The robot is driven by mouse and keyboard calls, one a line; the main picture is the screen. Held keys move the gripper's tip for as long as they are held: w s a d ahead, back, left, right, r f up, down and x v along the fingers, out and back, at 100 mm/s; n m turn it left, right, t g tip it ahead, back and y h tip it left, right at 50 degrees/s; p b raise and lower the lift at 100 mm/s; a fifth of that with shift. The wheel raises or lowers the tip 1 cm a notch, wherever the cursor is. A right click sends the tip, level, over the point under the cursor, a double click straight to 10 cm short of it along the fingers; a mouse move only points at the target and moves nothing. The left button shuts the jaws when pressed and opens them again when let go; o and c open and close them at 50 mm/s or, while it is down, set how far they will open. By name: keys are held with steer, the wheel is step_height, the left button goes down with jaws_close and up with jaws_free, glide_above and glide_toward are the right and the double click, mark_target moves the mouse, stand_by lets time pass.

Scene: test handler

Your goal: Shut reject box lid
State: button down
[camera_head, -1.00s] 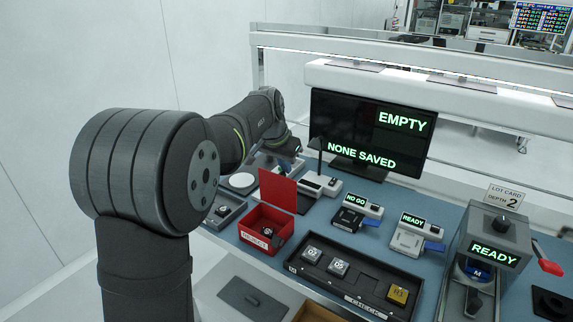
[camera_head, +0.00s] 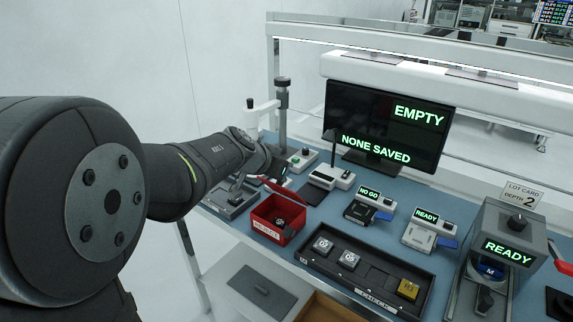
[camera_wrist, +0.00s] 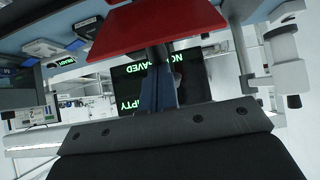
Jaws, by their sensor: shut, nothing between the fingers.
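The red reject box (camera_head: 272,231) stands on the blue bench, left of the long dark tray, with a dark chip in it. Its red lid (camera_head: 288,194) is raised at the back and slanted, not down on the rim; the inside of the box still shows. My gripper (camera_head: 266,181) is at the lid's back left side, partly hidden by my arm. In the wrist view, my shut, empty fingers (camera_wrist: 158,58) reach to the red lid (camera_wrist: 155,28), which fills the top middle. I cannot tell whether they touch it.
A long dark tray (camera_head: 330,279) with several chips lies right of the box. The NO GO (camera_head: 368,205) and READY (camera_head: 428,232) fixtures and the monitor (camera_head: 388,127) stand behind. A grey device (camera_head: 231,201) stands close left of the box.

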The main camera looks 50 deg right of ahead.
steer(key=a+f, duration=0.6)
steer(key=a, duration=0.1)
steer(key=shift+a+f, duration=0.2)
step_height(320, 180, up, 4)
steer(key=a+f, duration=0.3)
steer(key=a, duration=0.6)
steer(key=shift+a+f, duration=0.15)
steer(key=shift+a, duration=0.05)
